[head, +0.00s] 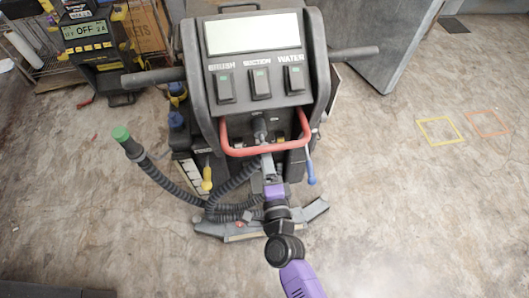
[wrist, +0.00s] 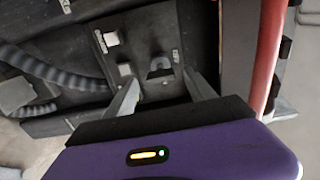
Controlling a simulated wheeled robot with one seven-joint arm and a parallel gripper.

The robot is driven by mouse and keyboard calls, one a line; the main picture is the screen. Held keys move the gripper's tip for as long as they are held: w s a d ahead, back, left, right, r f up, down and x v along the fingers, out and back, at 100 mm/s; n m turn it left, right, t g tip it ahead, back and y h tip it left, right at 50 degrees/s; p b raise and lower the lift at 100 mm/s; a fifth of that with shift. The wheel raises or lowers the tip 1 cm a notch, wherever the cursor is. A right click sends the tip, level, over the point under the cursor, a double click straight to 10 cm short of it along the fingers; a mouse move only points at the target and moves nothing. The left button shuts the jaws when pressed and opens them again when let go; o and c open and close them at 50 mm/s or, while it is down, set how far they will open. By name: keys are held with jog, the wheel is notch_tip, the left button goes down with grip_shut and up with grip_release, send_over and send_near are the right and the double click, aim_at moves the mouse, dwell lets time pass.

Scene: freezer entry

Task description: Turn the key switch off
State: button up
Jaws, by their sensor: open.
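The machine's control console (head: 259,20) stands ahead, with a blank screen and three switches marked for brush, suction and water. Below them, a dark panel sits behind a red bar handle (head: 232,151). In the wrist view the dark panel (wrist: 150,35) carries a grey half-round piece (wrist: 159,68) that looks like the key switch; its turned position is hard to tell. My gripper (head: 266,160) reaches in at the red bar. In the wrist view, my gripper (wrist: 160,78) is open and empty, its fingers on either side of the grey piece, contact unclear.
The red bar (wrist: 268,55) runs close along the right in the wrist view. A black ribbed hose with a green end (head: 121,133) hangs at the left. A yellow-and-black unit reading OFF (head: 85,30) stands back left.

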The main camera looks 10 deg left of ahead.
jog(key=v, duration=0.5)
jog(key=shift+s, duration=0.3)
